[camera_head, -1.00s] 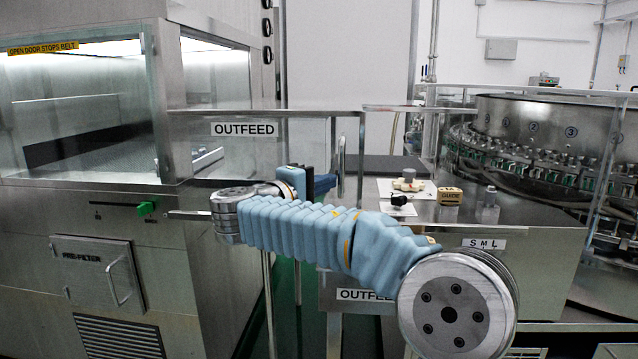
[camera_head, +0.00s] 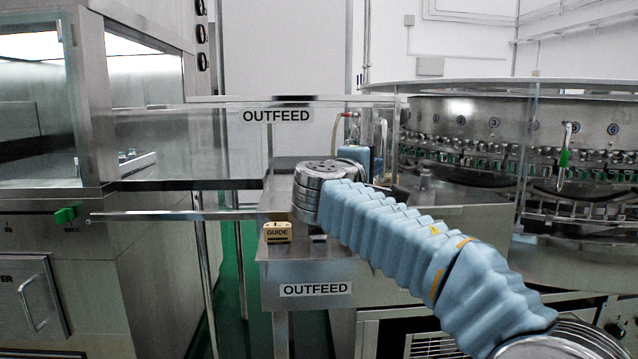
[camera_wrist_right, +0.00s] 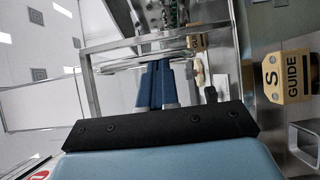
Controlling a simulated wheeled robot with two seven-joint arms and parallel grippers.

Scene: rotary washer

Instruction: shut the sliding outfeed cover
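The clear outfeed cover carries a white OUTFEED label (camera_head: 277,116) and spans the gap between the left cabinet and the round washer. Its upright metal handle (camera_head: 383,150) stands near the cover's right end. My right arm comes in from the lower right, and its wrist hides much of the gripper in the head view. In the right wrist view my right gripper (camera_wrist_right: 156,66) has its two blue fingers close together, with no clear gap. The fingertips are at a thin pale bar, and the fingers are beside the handle; contact is hard to tell. My left gripper is out of view.
A yellow GUIDE block (camera_head: 277,232) sits on the steel outfeed table (camera_head: 290,268) below the cover. A long metal rail (camera_head: 170,216) runs left to the cabinet (camera_head: 90,160). The round washer (camera_head: 480,115) stands at the right behind clear guarding.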

